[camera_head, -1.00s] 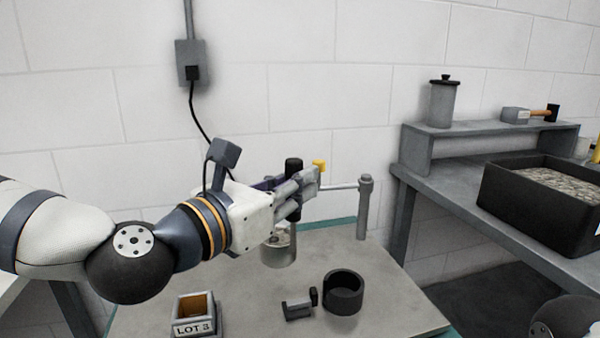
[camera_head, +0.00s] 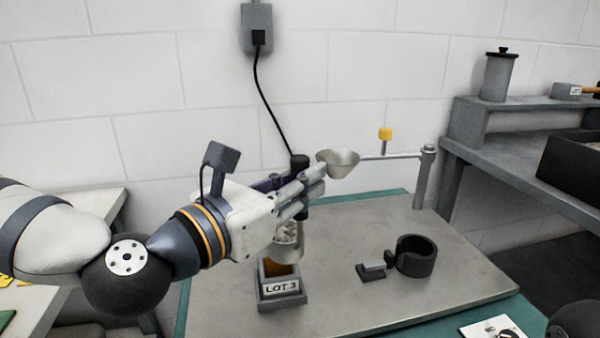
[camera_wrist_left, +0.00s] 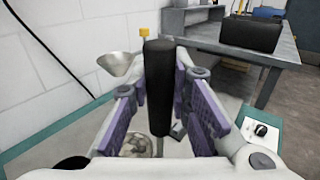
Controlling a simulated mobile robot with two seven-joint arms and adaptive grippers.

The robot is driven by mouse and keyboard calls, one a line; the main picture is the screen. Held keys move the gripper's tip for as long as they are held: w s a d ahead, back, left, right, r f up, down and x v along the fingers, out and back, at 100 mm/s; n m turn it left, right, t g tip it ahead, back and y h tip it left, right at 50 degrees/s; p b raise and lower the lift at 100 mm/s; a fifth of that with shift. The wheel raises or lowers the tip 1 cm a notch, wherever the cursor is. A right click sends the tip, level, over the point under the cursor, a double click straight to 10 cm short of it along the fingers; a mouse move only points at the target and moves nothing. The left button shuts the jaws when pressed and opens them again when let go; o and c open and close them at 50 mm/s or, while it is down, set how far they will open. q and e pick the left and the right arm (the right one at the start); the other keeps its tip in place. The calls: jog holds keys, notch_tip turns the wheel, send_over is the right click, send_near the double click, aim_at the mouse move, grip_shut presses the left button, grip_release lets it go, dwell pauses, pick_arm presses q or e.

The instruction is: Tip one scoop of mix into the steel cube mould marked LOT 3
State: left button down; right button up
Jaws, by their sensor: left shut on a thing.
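My left gripper (camera_head: 300,190) is shut on the upright black handle (camera_head: 299,165) of a scoop. The handle stands between the purple finger pads in the left wrist view (camera_wrist_left: 158,90). The scoop's metal cup (camera_head: 288,250) hangs below with grey mix in it; it also shows low in the wrist view (camera_wrist_left: 140,146). In the head view the cup overlaps the back of the LOT 3 mould (camera_head: 280,290), a grey square box with an orange-brown inside. The cup looks about upright; its exact height over the mould is unclear. My right gripper is out of view.
A metal funnel (camera_head: 338,162) on a stand arm (camera_head: 395,156) is close behind the left fingers. A dark tub (camera_head: 575,172) is on the right bench.

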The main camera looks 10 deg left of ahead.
pick_arm(q)
notch_tip(320, 180, down, 3)
jog(key=shift+r+b, duration=0.2)
jog(key=shift+b, duration=0.25)
jog(key=shift+w+a+r, duration=0.1)
jog(key=shift+w+a, duration=0.1)
jog(key=w+a+n+g, duration=0.2)
jog(key=w+a+n, duration=0.3)
jog(key=n, duration=0.2)
jog(key=shift+w+a+p, duration=0.2)
jog(key=shift+a+p, duration=0.1)
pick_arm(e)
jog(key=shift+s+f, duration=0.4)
pick_arm(q)
jog(key=shift+w+a+f+n+g, duration=0.25)
jog(key=shift+w+a+f+n, duration=0.1)
jog(key=shift+w+a+n, duration=0.2)
jog(key=shift+w+a+f+n+g, duration=0.25)
jog(key=shift+w+a+f+n, duration=0.05)
jog(key=shift+w+a+n, duration=0.25)
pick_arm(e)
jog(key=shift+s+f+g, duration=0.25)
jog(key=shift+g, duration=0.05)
